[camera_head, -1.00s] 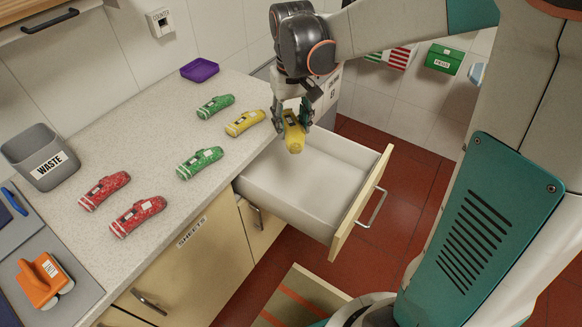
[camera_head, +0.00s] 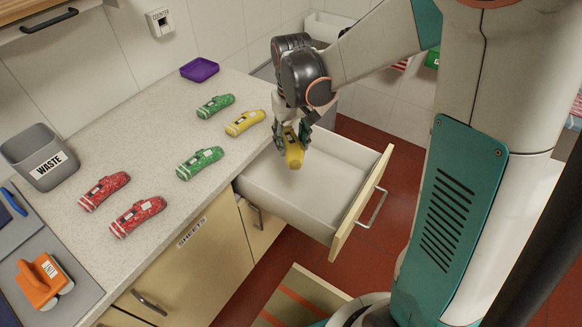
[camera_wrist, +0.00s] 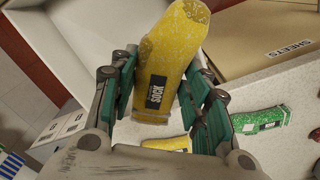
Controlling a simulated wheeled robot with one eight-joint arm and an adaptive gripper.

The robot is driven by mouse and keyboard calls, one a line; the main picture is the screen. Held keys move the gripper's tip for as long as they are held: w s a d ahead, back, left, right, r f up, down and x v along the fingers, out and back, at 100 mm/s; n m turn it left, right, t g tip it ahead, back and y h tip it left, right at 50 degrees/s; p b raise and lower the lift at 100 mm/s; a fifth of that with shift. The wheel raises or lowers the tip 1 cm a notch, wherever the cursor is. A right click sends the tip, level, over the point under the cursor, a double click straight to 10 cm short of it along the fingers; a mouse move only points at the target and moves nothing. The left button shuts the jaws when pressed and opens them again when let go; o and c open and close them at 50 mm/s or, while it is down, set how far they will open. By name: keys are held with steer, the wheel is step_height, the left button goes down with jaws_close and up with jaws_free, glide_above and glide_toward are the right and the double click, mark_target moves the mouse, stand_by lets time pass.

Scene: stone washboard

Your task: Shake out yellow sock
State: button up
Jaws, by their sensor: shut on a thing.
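My gripper (camera_head: 292,142) is shut on a yellow sock (camera_head: 294,153) with a dark label. It holds the sock above the open drawer (camera_head: 305,192), near the counter's right edge. In the wrist view the sock (camera_wrist: 172,60) sits between the two green finger pads, its label reading SOCK. A second yellow sock (camera_head: 245,122) lies on the counter, left of my gripper; part of it also shows below the held one in the wrist view (camera_wrist: 167,144). The drawer looks empty where its inside shows.
Two green socks (camera_head: 201,163) and two red socks (camera_head: 138,215) lie on the counter. A grey WASTE bin (camera_head: 40,157) stands at the left, a purple tray (camera_head: 199,69) at the back. An orange-handled tool (camera_head: 43,279) lies front left. Another drawer (camera_head: 300,298) is open lower down.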

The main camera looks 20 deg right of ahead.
mark_target(292, 143)
step_height(292, 143, up, 6)
steer(key=shift+r, duration=0.15)
step_height(292, 143, down, 15)
stand_by(0.4)
steer(key=shift+r, duration=9.95)
step_height(292, 143, down, 20)
